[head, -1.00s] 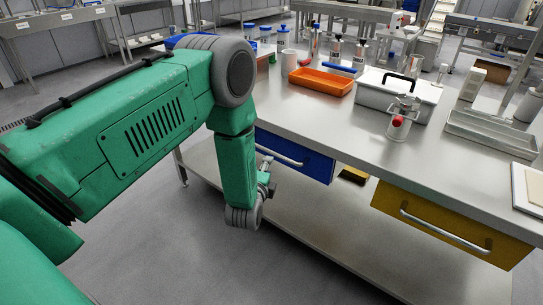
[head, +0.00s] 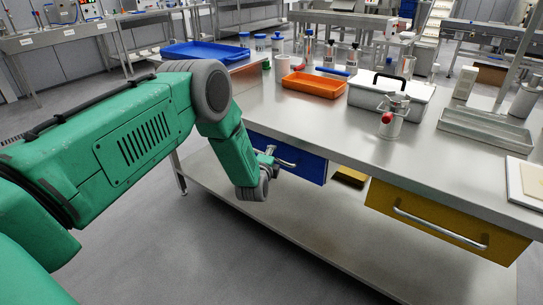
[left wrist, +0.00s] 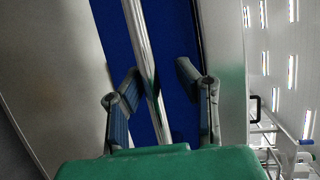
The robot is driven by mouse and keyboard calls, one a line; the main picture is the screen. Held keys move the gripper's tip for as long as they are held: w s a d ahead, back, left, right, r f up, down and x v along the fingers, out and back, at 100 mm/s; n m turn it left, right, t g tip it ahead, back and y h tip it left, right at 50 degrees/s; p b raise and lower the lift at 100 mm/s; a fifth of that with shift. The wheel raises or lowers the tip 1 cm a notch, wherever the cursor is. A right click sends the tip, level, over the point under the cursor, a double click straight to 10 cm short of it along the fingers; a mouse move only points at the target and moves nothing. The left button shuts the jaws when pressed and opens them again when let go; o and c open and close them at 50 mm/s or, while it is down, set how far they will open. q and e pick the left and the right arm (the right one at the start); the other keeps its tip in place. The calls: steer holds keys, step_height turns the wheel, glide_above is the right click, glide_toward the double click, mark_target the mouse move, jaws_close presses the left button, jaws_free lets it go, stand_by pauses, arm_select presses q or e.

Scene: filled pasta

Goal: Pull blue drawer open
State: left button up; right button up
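The blue drawer (head: 311,170) sits under the front edge of the steel table, its front close beneath the tabletop. Its metal bar handle (head: 288,163) runs across the front, and its left part is hidden behind my gripper. My left gripper (head: 272,160) is at the left part of the handle in the head view. In the left wrist view my left gripper (left wrist: 157,78) is open, with one finger on each side of the handle (left wrist: 143,50). The blue drawer front (left wrist: 181,40) lies behind it. I cannot tell whether a finger touches the bar. My right gripper is not in view.
A yellow drawer (head: 445,222) with its own handle is to the right. An orange tray (head: 314,84), a lidded metal container (head: 392,92) and a steel tray (head: 486,131) stand on the tabletop. A lower shelf (head: 300,225) runs beneath. Floor in front is clear.

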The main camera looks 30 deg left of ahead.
arm_select(q)
steer(key=shift+a+f, duration=0.2)
steer(key=shift+a, duration=0.3)
jaws_close()
steer(key=shift+s+a+f, duration=0.1)
steer(key=shift+a+f, duration=0.05)
steer(key=shift+a, duration=0.45)
steer(key=shift+a+f, duration=0.15)
steer(key=shift+a, duration=0.4)
steer(key=shift+c, duration=1.8)
jaws_free()
steer(key=shift+d, duration=0.2)
steer(key=o, duration=0.7)
steer(key=shift+d, duration=0.1)
steer(key=shift+c, duration=0.2)
steer(key=shift+o, duration=0.4)
steer(key=shift+d, duration=0.15)
steer(key=v, duration=1.2)
